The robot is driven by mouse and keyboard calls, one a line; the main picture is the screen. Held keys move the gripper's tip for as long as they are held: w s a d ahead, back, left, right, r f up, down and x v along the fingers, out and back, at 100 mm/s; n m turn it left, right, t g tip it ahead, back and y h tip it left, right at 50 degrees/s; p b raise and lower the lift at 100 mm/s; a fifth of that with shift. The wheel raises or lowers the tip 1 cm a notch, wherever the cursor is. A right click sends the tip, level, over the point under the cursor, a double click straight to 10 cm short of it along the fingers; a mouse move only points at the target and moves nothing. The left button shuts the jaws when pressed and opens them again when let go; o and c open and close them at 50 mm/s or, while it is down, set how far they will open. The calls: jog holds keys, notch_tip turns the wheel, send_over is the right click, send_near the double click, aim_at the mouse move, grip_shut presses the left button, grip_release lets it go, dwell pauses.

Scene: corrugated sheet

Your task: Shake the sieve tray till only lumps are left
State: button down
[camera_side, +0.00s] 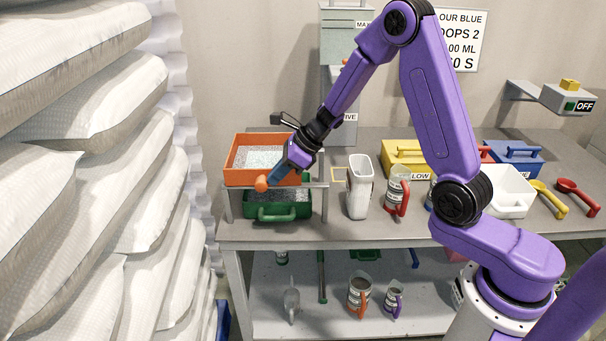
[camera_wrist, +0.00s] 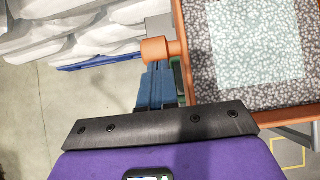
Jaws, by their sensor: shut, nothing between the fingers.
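The orange sieve tray (camera_side: 258,182) sits on a grey rack above a green tray (camera_side: 277,211). In the wrist view the sieve tray (camera_wrist: 187,62) shows at the upper right, holding grey speckled grains with a paler square patch in the middle. Its orange knob handle (camera_side: 261,184) sticks out at the front and also shows in the wrist view (camera_wrist: 155,50). My gripper (camera_side: 274,178) has its blue fingers shut and empty beside the handle. In the wrist view the fingers (camera_wrist: 156,88) lie close to the knob; I cannot tell whether they touch it.
White sacks (camera_side: 90,170) are stacked at the left. A white jug (camera_side: 359,187), measuring cups (camera_side: 397,190), a yellow box (camera_side: 405,152), a blue box (camera_side: 513,158) and scoops (camera_side: 577,196) stand right of the rack. The bench front (camera_side: 330,228) is clear.

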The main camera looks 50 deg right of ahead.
jog(key=shift+w+a, duration=0.2)
jog(key=shift+a, duration=0.15)
jog(key=shift+r, duration=0.1)
jog(key=s+d+f+v, duration=0.1)
jog(key=f+v, duration=0.1)
jog(key=v, duration=1.1)
jog(key=shift+s+d+r, duration=0.3)
jog(key=shift+s+d, duration=0.05)
jog(key=shift+d, duration=0.15)
